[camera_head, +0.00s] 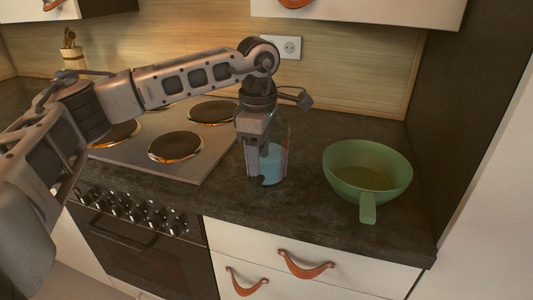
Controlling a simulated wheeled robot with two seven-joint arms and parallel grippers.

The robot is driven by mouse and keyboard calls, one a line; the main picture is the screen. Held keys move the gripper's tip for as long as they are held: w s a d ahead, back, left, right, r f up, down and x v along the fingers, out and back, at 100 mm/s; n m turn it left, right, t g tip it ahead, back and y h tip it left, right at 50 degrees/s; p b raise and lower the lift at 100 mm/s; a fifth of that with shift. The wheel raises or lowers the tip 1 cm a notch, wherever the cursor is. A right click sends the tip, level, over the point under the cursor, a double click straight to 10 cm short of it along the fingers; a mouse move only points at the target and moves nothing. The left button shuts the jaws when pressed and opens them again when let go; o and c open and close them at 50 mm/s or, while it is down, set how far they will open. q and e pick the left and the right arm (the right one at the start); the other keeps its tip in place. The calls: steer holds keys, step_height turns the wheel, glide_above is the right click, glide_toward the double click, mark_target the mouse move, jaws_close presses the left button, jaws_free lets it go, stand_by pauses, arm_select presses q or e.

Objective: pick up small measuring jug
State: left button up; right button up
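The small measuring jug (275,167) is a clear cup with a bluish lower part and some reddish marking. It stands upright on the dark counter, between the stove and a green bowl. My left gripper (258,165) points straight down at the jug's left side, with its fingers at the wall and overlapping the jug in the picture. The fingers hide part of the jug, and I cannot tell whether they are closed on it. My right gripper is not in view.
A green bowl with a handle (367,172) stands right of the jug. The hob (185,145) with several round plates lies to the left. A utensil holder (73,57) stands at the back left. A dark side panel (465,110) bounds the right. The counter (300,225) in front is clear.

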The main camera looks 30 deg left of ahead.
arm_select(q)
steer(key=c, duration=0.4)
steer(key=shift+r, duration=0.1)
steer(key=shift+c, duration=0.2)
steer(key=shift+r, duration=0.1)
